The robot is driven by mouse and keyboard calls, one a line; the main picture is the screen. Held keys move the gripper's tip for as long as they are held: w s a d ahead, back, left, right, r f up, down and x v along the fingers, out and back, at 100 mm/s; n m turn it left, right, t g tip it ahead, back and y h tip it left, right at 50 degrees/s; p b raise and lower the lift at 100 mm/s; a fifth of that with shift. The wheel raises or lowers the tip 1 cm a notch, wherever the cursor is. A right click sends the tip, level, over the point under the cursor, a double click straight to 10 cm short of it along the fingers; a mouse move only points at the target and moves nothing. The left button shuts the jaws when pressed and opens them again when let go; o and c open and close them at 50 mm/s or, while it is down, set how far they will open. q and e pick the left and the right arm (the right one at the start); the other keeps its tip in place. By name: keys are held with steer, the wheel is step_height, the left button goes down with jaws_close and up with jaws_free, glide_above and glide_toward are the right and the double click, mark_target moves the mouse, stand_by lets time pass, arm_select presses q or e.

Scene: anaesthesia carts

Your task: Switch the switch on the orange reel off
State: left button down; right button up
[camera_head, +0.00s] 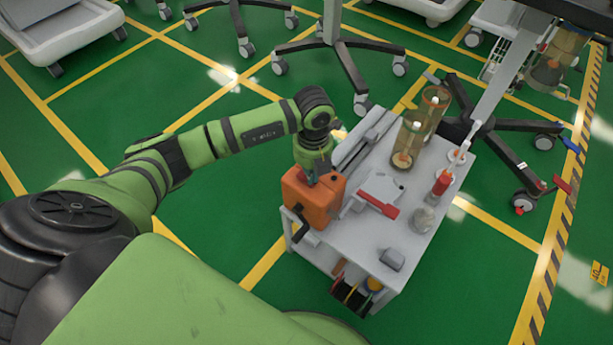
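The orange reel (312,200) is a box-like unit with a black crank at its near left side. It stands at the left end of a small grey table (352,247). My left arm comes in from the left and bends down at the wrist. My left gripper (311,180) points down at the top of the reel, touching it or very close. The fingers are mostly hidden by the wrist, and I cannot tell whether they are open or shut. The switch is not distinguishable; it may be under the gripper. My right gripper is not in view.
The table also holds a red-handled tool (381,205), amber glass cylinders (409,140), a red bottle (441,184) and a small grey block (392,259). Wheeled stand bases (341,52) stand behind it. Green floor is clear left of the table.

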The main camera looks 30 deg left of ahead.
arm_select(q)
steer(key=shift+a+f, duration=0.1)
steer(key=shift+r+p, duration=0.45)
steer(key=shift+r, duration=0.05)
step_height(320, 180, up, 2)
steer(key=shift+p, duration=0.85)
step_height(320, 180, up, 2)
steer(key=shift+p, duration=0.85)
steer(key=shift+r+p, duration=0.9)
steer(key=shift+r, duration=0.2)
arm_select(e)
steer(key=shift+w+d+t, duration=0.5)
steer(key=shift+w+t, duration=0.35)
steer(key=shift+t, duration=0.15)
